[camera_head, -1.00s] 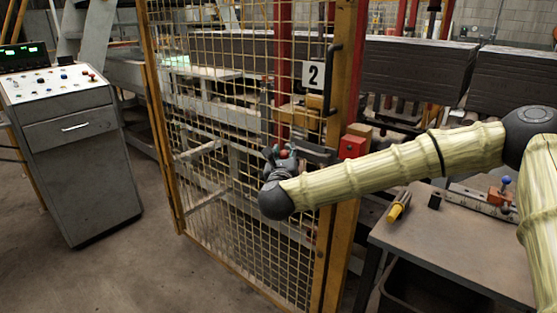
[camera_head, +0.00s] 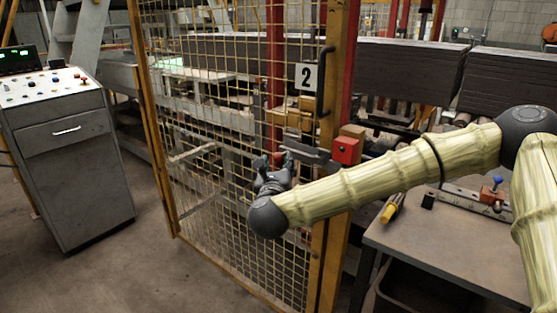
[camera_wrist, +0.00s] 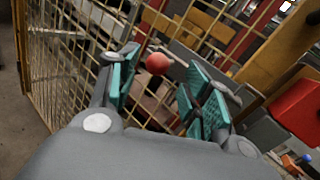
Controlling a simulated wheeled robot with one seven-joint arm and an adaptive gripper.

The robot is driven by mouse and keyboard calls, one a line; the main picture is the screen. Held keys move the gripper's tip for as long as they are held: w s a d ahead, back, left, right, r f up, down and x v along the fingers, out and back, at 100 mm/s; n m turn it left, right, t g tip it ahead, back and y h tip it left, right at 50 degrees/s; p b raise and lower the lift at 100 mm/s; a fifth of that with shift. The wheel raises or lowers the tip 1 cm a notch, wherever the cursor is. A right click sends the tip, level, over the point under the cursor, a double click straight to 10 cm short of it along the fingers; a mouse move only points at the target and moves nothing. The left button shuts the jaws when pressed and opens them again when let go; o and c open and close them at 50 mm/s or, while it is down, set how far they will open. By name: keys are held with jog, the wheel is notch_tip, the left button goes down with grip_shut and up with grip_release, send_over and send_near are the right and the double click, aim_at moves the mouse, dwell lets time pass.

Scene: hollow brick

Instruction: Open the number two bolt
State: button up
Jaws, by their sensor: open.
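The number 2 sign (camera_head: 306,77) hangs on the yellow mesh gate (camera_head: 222,215), left of a dark upright handle (camera_head: 325,82). Below the sign, a grey bolt bar (camera_head: 309,151) runs across to the gate's post. A red round knob (camera_wrist: 157,63) shows in the wrist view, ahead of my gripper and between the lines of its fingers. My gripper (camera_head: 275,162) is in front of the mesh at the bar's left end. Its teal-padded fingers (camera_wrist: 158,92) are spread apart with nothing between the pads. Whether either finger touches the knob, I cannot tell.
A red box (camera_head: 345,151) sits on the post at the bar's right end. A grey table (camera_head: 425,255) with a yellow-handled tool (camera_head: 393,208) stands at the right. A control console (camera_head: 70,170) stands at the left. The floor between console and gate is clear.

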jog(key=s, duration=0.7)
jog(key=shift+a, duration=0.4)
jog(key=shift+f, duration=0.1)
jog(key=s+a+f+n+g+y+p, duration=0.1)
jog(key=s+a+f+n+g+y, duration=0.1)
jog(key=f+n, duration=0.45)
jog(key=s+a+f+n+g+y+p, duration=0.1)
jog(key=s+a+f+n+y, duration=0.2)
jog(key=f, duration=0.7)
jog(key=s+d+f+n+g+p, duration=0.1)
jog(key=s+d+f+n+g, duration=0.15)
jog(key=s+f+n, duration=0.4)
jog(key=s+d+f+n+g+p, duration=0.1)
jog(key=s+f+n+g, duration=0.25)
jog(key=f, duration=0.55)
jog(key=s+d+f+n+g+h+p, duration=0.1)
jog(key=s+d+f+n+g, duration=0.3)
jog(key=s+d, duration=0.7)
jog(key=s+d+f+n+g+h+p, duration=0.1)
jog(key=s+d+f+n+g, duration=0.3)
jog(key=s+d+f+n, duration=0.5)
jog(key=s+d+n+p, duration=0.1)
jog(key=s+d+n, duration=0.1)
jog(key=s, duration=0.5)
jog(key=shift+f+g+h+p, duration=0.25)
jog(key=shift+g+h+p, duration=0.05)
jog(key=shift+g+h, duration=0.1)
